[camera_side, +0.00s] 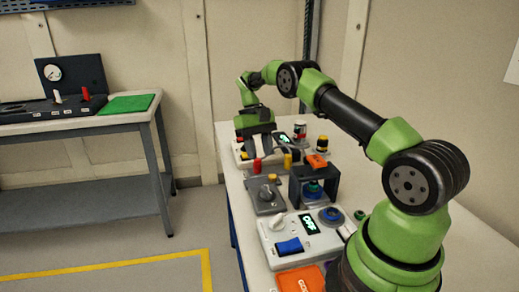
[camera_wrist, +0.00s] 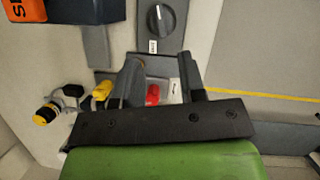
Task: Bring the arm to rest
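My arm reaches out over the long work table (camera_side: 228,180) in the side view, with the elbow high and the wrist bent down at the far end. My gripper (camera_side: 261,148) hangs above the table's far part, pointing down near a red piece (camera_side: 257,165) and a yellow piece (camera_side: 287,161). In the wrist view my gripper (camera_wrist: 159,66) has its two dark fingers spread apart. A red piece (camera_wrist: 152,95) shows in the gap, narrower than the gap and touched by neither finger. I see nothing held.
A dark arch-shaped stand (camera_side: 314,171) and a white box with a lit display (camera_side: 283,243) stand nearer on the table. An orange block (camera_side: 299,281) lies at the front. A grey plate with a black knob (camera_wrist: 161,22) shows in the wrist view. A side bench (camera_side: 60,127) stands left across open floor.

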